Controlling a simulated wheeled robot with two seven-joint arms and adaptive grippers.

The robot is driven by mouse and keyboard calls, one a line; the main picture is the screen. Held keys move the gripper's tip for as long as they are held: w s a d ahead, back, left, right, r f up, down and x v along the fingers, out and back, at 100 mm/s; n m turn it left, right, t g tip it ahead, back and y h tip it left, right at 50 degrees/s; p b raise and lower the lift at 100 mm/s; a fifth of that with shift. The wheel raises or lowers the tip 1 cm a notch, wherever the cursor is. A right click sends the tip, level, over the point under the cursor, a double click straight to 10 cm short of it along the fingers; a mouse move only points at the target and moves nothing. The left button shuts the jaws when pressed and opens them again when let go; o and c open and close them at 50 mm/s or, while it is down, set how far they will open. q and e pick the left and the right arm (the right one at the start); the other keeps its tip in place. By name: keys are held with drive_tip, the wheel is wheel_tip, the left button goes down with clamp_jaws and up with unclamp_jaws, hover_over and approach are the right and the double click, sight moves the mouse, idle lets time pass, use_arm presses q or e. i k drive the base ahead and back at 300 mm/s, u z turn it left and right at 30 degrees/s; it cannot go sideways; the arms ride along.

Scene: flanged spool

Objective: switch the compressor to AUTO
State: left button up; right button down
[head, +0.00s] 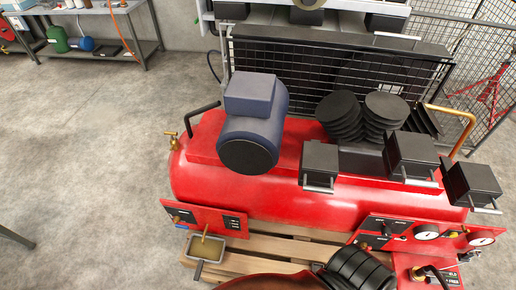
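The compressor has a red horizontal tank (270,198) with a blue motor (250,115) and black finned cylinders (360,118) on top. A red front panel at right carries a black plate with a dark knob or lever (387,230), beside two round white gauges (427,232). Neither of my grippers is in view.
Black boxes with metal bars (410,158) jut out above the right panel. A wooden pallet (270,252) lies under the tank. A brass-coloured handle and metal tray-like piece (206,248), and a black ribbed part (358,270), stand in front.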

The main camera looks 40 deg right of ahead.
sight(386, 231)
drive_tip(key=z, duration=2.5)
